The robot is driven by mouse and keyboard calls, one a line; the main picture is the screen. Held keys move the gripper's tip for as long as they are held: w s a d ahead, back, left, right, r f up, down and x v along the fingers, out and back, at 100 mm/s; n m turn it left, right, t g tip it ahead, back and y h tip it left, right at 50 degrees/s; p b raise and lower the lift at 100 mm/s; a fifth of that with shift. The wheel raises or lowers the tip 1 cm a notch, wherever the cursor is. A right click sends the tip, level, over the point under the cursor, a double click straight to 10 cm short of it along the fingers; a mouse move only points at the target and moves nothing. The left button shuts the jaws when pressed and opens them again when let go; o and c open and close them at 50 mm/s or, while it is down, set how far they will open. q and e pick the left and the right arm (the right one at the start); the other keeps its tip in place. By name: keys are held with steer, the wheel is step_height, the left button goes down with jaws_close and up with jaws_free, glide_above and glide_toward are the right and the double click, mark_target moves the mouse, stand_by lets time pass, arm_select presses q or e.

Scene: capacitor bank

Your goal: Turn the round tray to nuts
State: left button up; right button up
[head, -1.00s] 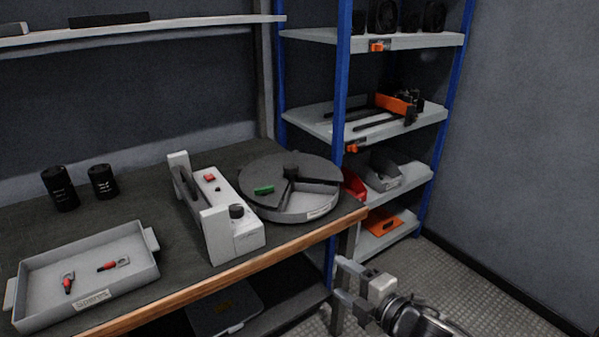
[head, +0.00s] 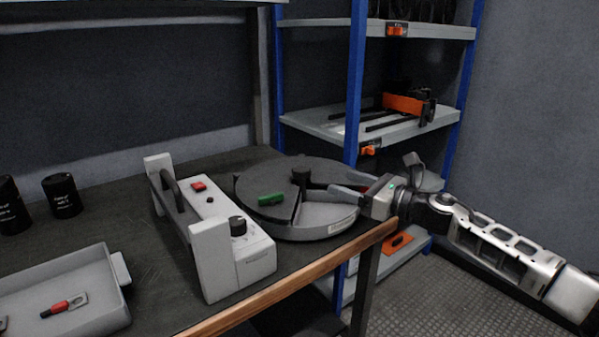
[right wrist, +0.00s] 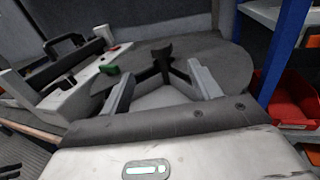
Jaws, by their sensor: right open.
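The round tray (head: 322,219) sits on the bench near its right end, with a dark cover, a central black knob (head: 301,176) and an open light-grey section facing the front. A green piece (head: 271,199) is on the cover's left part. A label on the rim is too small to read. My right gripper (head: 345,195) is open at the tray's right side, its fingers reaching over the rim toward the knob. In the right wrist view the two fingers (right wrist: 162,90) are spread over the tray (right wrist: 205,58), with the knob beyond them. My left gripper is out of view.
A white device with a handle and dial (head: 226,240) stands just left of the tray. A grey bin (head: 95,296) with a red-tipped part and black cylinders (head: 62,195) are further left. A blue-post shelf rack (head: 356,80) stands behind my right arm.

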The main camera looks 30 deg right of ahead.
mark_target(309, 171)
steer(key=x, duration=1.1)
steer(key=shift+w+p, duration=0.25)
steer(key=shift+p, duration=0.1)
steer(key=shift+x, duration=0.75)
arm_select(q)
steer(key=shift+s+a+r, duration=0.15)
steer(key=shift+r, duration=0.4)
arm_select(e)
steer(key=shift+a+f, duration=0.1)
